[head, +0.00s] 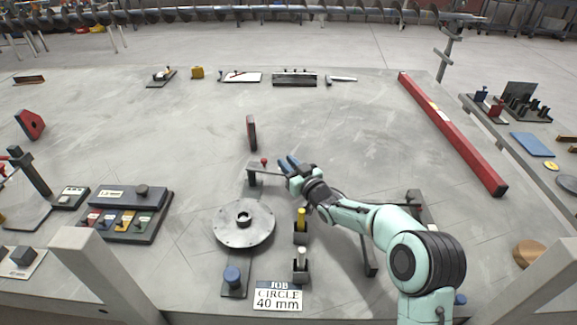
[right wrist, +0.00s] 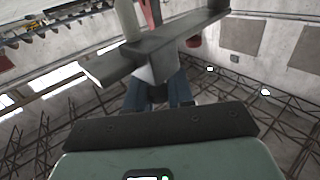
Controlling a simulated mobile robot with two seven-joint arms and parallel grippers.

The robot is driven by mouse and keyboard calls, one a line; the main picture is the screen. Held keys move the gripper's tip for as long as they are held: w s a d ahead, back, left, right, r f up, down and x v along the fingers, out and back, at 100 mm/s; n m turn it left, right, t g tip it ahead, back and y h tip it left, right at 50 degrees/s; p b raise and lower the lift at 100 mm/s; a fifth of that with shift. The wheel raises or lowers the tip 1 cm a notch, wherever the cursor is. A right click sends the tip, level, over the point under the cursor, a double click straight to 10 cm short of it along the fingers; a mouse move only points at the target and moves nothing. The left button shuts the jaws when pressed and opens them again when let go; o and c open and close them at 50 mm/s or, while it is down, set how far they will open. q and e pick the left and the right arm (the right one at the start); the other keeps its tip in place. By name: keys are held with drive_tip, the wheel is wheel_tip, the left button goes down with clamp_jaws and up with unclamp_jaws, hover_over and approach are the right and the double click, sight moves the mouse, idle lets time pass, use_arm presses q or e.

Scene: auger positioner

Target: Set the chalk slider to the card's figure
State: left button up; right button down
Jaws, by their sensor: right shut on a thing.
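The card (head: 278,296) reads "JOB CIRCLE 40 mm" and lies at the front of the table. A grey post with a horizontal bar (head: 268,171) stands behind the round metal disc (head: 244,223), with a small red knob (head: 264,161) by it. My right gripper (head: 286,164), with blue fingers, is at the right part of this bar. In the right wrist view its fingers (right wrist: 158,95) are shut on a grey block on the bar (right wrist: 105,66), which seems to be the chalk slider (right wrist: 157,68). Scale marks and the slider's reading cannot be made out. My left gripper is out of view.
Posts with a yellow top (head: 301,216) and a white top (head: 301,254) stand right of the disc. A blue knob (head: 234,276) is in front of it. A panel with coloured tags (head: 125,210) is at left. A long red beam (head: 450,130) lies at right. The table's middle is mostly clear.

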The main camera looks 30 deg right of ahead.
drive_tip(key=c, duration=1)
unclamp_jaws()
drive_tip(key=shift+s+d, duration=0.1)
drive_tip(key=shift+d, duration=0.05)
drive_tip(key=shift+c, duration=0.2)
drive_tip(key=s, duration=1.3)
drive_tip(key=shift+s+d, duration=0.2)
drive_tip(key=shift+d, duration=0.2)
